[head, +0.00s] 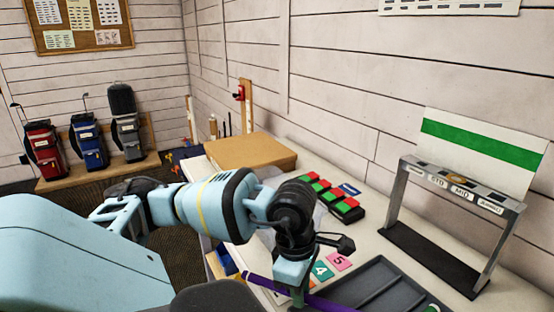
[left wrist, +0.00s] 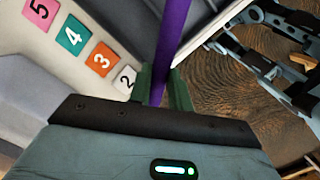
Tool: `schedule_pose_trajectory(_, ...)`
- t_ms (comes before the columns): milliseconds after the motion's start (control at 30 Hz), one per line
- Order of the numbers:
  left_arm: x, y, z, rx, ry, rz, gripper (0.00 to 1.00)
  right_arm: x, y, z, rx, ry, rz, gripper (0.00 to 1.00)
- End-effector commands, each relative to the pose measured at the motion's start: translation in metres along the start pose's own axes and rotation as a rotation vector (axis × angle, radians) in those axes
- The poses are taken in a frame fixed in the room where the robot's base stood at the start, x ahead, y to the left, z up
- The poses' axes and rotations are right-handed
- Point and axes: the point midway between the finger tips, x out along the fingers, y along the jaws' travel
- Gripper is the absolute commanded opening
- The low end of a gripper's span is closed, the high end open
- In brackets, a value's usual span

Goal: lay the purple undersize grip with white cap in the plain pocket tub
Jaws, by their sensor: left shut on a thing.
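The purple grip (head: 325,303) is a long thin rod held low in the head view, slanting down to the right. My left gripper (head: 297,293) is shut on it. In the left wrist view the purple grip (left wrist: 173,45) stands between the two green fingers of my left gripper (left wrist: 164,88) and runs out of the top of the picture. I cannot make out its white cap. A dark grey tray with ridges (head: 372,278) lies at the bottom right, beside the grip. I cannot tell whether it is the plain pocket tub. My right gripper is not in view.
Numbered tiles, such as the pink 5 (head: 338,261) and teal 4 (head: 321,270), lie near the gripper. Red and green blocks (head: 340,206) and a cardboard box (head: 248,150) are farther back. A labelled grey rack (head: 460,186) stands at the right. Some table between is clear.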

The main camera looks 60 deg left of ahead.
Motion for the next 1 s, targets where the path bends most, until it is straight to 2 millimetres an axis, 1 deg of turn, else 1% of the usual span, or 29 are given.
schedule_pose_trajectory(33, 0.002, -0.001, 0.007, 0.102, -0.004, -0.013, 0.00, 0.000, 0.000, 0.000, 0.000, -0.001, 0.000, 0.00)
schedule_pose_trajectory(300, 0.014, -0.009, 0.036, 0.691, -0.002, -0.084, 0.00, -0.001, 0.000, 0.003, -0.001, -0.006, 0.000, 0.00)
schedule_pose_trajectory(700, 0.024, -0.024, 0.080, 1.590, 0.000, -0.192, 0.00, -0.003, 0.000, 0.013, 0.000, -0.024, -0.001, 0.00)
schedule_pose_trajectory(800, 0.026, -0.028, 0.088, 1.778, 0.001, -0.215, 0.00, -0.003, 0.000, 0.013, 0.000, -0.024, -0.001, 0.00)
schedule_pose_trajectory(900, 0.026, -0.030, 0.094, 1.921, 0.002, -0.234, 0.00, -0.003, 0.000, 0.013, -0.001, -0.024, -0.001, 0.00)
schedule_pose_trajectory(1000, 0.027, -0.031, 0.098, 2.014, 0.002, -0.245, 0.00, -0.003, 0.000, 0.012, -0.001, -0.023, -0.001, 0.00)
